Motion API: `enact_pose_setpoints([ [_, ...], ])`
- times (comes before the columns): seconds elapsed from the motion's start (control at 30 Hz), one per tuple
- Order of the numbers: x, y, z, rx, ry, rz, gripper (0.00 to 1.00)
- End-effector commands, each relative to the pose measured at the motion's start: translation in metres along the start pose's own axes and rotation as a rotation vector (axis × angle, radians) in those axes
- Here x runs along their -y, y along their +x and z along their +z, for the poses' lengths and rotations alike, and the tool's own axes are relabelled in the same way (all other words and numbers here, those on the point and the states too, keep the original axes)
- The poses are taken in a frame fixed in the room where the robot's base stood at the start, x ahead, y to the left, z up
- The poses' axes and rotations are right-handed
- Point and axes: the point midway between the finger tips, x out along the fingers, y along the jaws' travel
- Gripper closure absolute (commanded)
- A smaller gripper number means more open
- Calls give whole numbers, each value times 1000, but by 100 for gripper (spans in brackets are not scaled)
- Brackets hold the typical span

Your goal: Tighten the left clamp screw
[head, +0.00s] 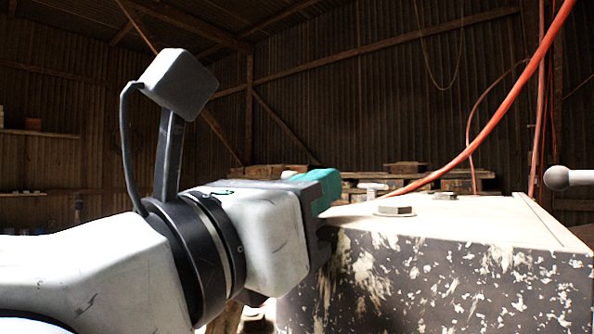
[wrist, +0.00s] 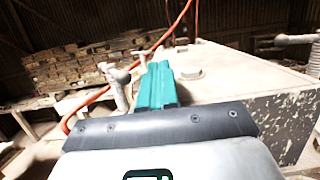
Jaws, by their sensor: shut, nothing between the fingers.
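My gripper (head: 326,188) has teal fingers and extends over the near left edge of a large block. In the wrist view, the fingers (wrist: 160,88) lie together, shut and empty. A pale screw-like piece with a cross handle (wrist: 119,82) stands just left of the fingers in the wrist view; it looks like the left clamp screw. It appears apart from the fingers, though the depth between them is hard to judge. In the head view, a small pale T-shaped handle (head: 374,186) shows beyond the fingers; I cannot tell whether it is the same piece.
The block (head: 450,285) has a pale top and chipped dark sides. Hex bolt heads (head: 395,209) stand on its top. A grey ball-ended bar (head: 560,178) shows at the right. An orange hose (head: 500,105) hangs across the back. Stacked bricks or boards (wrist: 75,70) lie behind.

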Motion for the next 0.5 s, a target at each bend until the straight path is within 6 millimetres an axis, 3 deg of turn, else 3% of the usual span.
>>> enact_pose_setpoints([
  [0.5,-11,0,0,-1,0,0,100],
])
